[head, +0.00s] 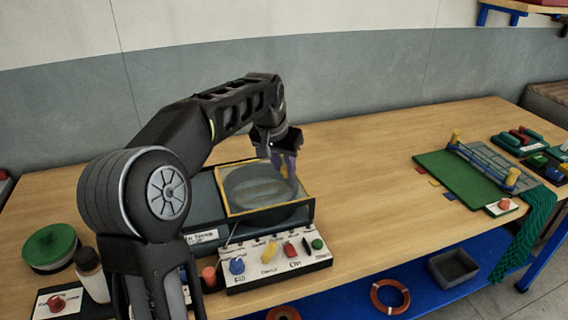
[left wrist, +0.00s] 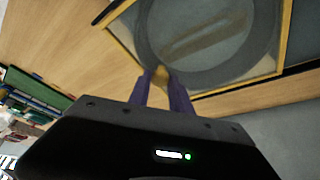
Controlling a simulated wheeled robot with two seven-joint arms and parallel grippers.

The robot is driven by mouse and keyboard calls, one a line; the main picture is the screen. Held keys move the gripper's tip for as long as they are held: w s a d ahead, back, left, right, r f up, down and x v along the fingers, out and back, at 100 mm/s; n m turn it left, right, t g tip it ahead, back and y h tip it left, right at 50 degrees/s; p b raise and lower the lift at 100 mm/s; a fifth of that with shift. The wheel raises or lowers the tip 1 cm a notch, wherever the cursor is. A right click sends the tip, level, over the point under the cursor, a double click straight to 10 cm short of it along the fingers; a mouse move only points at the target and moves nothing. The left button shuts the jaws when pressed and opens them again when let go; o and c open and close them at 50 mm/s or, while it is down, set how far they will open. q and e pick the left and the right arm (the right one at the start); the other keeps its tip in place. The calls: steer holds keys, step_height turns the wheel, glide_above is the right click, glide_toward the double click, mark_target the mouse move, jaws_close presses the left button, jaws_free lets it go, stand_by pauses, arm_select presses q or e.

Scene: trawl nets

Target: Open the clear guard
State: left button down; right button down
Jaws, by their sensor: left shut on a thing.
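The clear guard (head: 262,188) is a see-through panel in a yellow frame, over a dark box (head: 290,217) on the workbench. I cannot tell whether it is flat or slightly raised. A dark round shape shows through it. My left gripper (head: 284,166) reaches over the guard's far right part with its purple fingers pointing down. In the left wrist view the fingers (left wrist: 163,78) are shut on a small yellow handle (left wrist: 161,73) at the edge of the guard (left wrist: 207,32). My right gripper is not in view.
A white control panel (head: 276,262) with coloured knobs stands in front of the box. A green round lid (head: 50,245) and a bottle (head: 91,274) stand at the left. A green mat (head: 455,175) with a net rack lies at the right. The bench middle is clear.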

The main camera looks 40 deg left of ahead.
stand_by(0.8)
arm_select(q)
steer(key=s+a+b, duration=0.1)
steer(key=s+a, duration=0.2)
steer(key=s, duration=0.2)
steer(key=s+a+b, duration=0.1)
steer(key=s+a, duration=0.3)
steer(key=s, duration=0.1)
steer(key=s+a+b, duration=0.1)
steer(key=s+a, duration=0.3)
steer(key=s, duration=0.1)
steer(key=shift+s, duration=0.35)
steer(key=c, duration=1.2)
jaws_free()
steer(key=shift+d, duration=0.1)
steer(key=shift+o, duration=0.2)
steer(key=v, duration=0.7)
steer(key=shift+r, duration=0.4)
steer(key=shift+s, duration=0.15)
